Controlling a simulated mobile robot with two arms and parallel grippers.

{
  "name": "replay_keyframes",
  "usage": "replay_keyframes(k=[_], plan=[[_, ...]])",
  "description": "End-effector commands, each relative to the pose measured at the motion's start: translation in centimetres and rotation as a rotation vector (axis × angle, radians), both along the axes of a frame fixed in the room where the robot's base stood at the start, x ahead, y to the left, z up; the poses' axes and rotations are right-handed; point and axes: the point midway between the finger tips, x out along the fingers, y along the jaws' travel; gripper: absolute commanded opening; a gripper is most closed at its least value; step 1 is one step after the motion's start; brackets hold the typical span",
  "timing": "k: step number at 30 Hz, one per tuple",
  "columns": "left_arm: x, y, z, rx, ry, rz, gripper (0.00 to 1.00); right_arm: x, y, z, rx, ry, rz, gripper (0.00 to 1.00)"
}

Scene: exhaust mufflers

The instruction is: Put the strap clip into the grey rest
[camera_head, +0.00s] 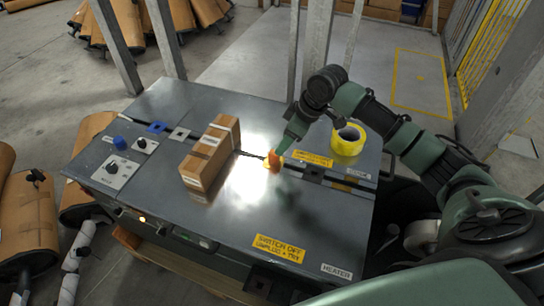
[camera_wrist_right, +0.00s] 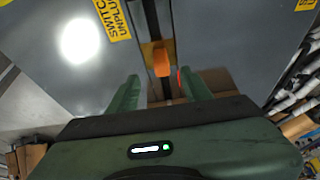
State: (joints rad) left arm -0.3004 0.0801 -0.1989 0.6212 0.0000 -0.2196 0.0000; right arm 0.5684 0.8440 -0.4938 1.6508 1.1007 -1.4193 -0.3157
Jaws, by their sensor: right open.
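The orange strap clip (camera_head: 273,160) stands on a yellow rest at the dark slot across the grey bench top. In the right wrist view the clip (camera_wrist_right: 162,62) is ahead of and roughly between the two green fingers. My right gripper (camera_head: 281,150) is open, its fingertips close above the clip; I cannot tell whether they touch it. It also shows in the wrist view (camera_wrist_right: 159,77). A light grey square with a dark centre, which looks like the grey rest (camera_head: 173,133), lies left of the carton, near the bench's far left side. My left gripper is not in view.
A brown carton (camera_head: 205,160) stands between the clip and the grey rest. A blue square rest (camera_head: 157,127) lies beside the grey one. A yellow tape roll (camera_head: 347,140) is at right. A blue knob and black switches are at left.

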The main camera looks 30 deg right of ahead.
Motion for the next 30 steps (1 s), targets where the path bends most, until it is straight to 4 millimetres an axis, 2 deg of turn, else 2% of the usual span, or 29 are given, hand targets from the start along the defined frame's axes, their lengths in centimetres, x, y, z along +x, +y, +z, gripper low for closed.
replay_keyframes(k=[2, 5, 13, 18, 23, 30], plan=[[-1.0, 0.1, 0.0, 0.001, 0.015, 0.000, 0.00, 0.0, 0.1, 0.0, 0.000, 0.000, 0.000, 0.49], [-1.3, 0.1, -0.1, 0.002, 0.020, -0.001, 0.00, 0.0, 0.1, -0.1, 0.001, 0.001, 0.000, 0.49], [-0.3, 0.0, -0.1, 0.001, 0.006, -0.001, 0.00, 0.7, 0.8, -2.3, 0.002, 0.001, 0.000, 0.49], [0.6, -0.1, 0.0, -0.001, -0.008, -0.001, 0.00, 0.8, 0.8, -2.5, 0.001, -0.001, 0.000, 0.49], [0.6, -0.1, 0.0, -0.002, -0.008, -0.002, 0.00, 0.9, 1.0, -2.7, 0.002, 0.001, 0.000, 0.49], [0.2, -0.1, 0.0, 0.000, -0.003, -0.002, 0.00, 2.0, 2.2, -5.8, 0.003, 0.002, -0.001, 0.49]])
